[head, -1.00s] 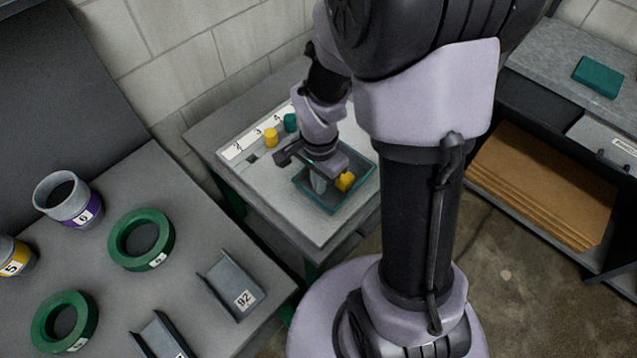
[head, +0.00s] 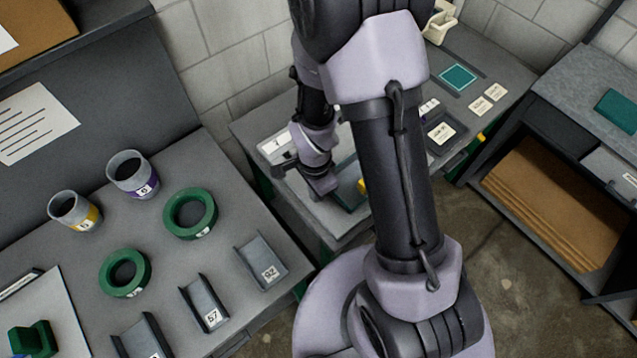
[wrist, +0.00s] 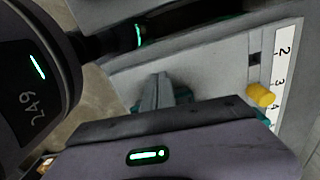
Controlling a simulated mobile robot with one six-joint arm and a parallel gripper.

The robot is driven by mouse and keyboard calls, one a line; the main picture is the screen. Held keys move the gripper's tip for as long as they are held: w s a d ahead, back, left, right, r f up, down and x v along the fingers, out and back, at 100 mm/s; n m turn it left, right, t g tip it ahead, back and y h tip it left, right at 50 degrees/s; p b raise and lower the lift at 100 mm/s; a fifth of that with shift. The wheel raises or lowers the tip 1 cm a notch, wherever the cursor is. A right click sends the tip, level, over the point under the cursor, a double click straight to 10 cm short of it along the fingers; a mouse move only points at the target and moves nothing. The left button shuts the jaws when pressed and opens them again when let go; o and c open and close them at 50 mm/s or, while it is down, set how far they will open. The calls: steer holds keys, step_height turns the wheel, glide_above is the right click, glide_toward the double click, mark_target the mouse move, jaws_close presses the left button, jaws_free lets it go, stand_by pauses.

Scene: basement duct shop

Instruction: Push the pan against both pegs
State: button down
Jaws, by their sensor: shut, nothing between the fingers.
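The pan (head: 346,168) is a shallow tray with a teal rim on the small grey bench, partly hidden behind my arm. A yellow piece (head: 362,187) shows at it. My gripper (head: 317,194) is shut and empty, low at the pan's left side; whether it touches the pan I cannot tell. In the wrist view my fingers (wrist: 158,92) point down near the bench, with a bit of teal rim (wrist: 183,92) beside them. The yellow peg (wrist: 261,95) stands by the numbered strip (wrist: 287,75). A sliver of teal beside it may be the other peg.
The left bench holds green rings (head: 190,213), cups (head: 132,174) and grey channels (head: 260,260). Another bench (head: 510,75) stands behind my arm, with a shelf of brown sheets (head: 550,200) to the right.

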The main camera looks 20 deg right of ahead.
mark_target(328, 199)
step_height(328, 199, down, 4)
steer(key=shift+f+b, duration=0.1)
steer(key=shift+b, duration=0.35)
steer(key=d, duration=0.1)
steer(key=w+d, duration=0.1)
steer(key=d, duration=0.1)
steer(key=shift+d, duration=0.4)
steer(key=shift+w+d+b, duration=0.15)
steer(key=shift+w+d, duration=0.05)
steer(key=shift+d, duration=0.4)
steer(key=shift+w+d+b, duration=0.15)
steer(key=shift+d, duration=0.4)
steer(key=shift+a, duration=0.1)
